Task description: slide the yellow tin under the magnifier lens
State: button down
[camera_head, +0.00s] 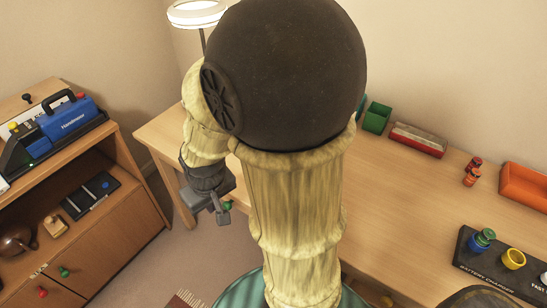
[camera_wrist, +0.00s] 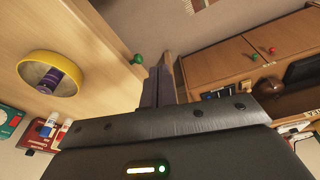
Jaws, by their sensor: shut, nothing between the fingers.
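My gripper (camera_head: 222,216) hangs at the desk's left front edge, left of my arm. In the wrist view my gripper's dark fingers (camera_wrist: 158,86) are together with nothing between them. A round, shallow yellow tin (camera_wrist: 48,73) lies on the desk at the left of the wrist view, apart from my fingers. A purple banded cylinder (camera_wrist: 52,78) shows within its rim. I cannot make out the tin in the head view, where my arm covers much of the desk. A white ring-shaped head on a stem (camera_head: 197,12) stands at the top; it may be the magnifier, but its lens is unclear.
A green knob (camera_wrist: 138,59) is close to my fingers at the desk edge. A wooden cabinet (camera_head: 120,215) stands left.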

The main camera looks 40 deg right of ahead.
jog(key=w+d+n+g+p, duration=0.1)
jog(key=w+d+p, duration=0.3)
jog(key=d, duration=0.9)
jog(key=w+d+n+g+p, duration=0.1)
jog(key=w+d+p, duration=0.4)
jog(key=d, duration=0.8)
jog(key=shift+d+p, duration=0.25)
jog(key=shift+p, duration=0.4)
jog(key=shift+s, duration=0.1)
notch_tip(320, 180, down, 10)
jog(key=shift+f, duration=0.1)
